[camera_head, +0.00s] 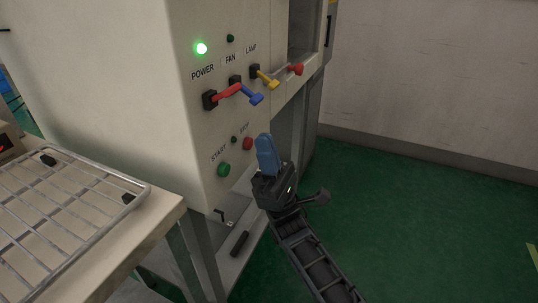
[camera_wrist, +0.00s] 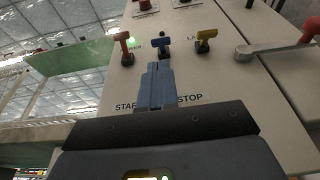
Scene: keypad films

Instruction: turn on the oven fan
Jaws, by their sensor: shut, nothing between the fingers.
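The oven's control panel (camera_head: 210,120) faces right in the head view. The blue FAN lever (camera_head: 250,95) juts out and slopes down, as does the yellow LAMP lever (camera_head: 267,80). The red POWER lever (camera_head: 228,91) is angled higher. The POWER light (camera_head: 201,48) glows green; the small light above FAN (camera_head: 230,38) is dark. My gripper (camera_head: 266,142), with blue fingers, is shut and empty, below the levers and in front of the panel. In the wrist view, the fingertips (camera_wrist: 154,66) point up toward the blue lever (camera_wrist: 162,43), with a gap visible between them.
A green START button (camera_head: 223,170) and red STOP button (camera_head: 247,143) sit lower on the panel, near my fingers. A red-ended handle (camera_head: 296,69) juts out at the right. A table with a wire rack (camera_head: 60,205) stands at left. The green floor at right is clear.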

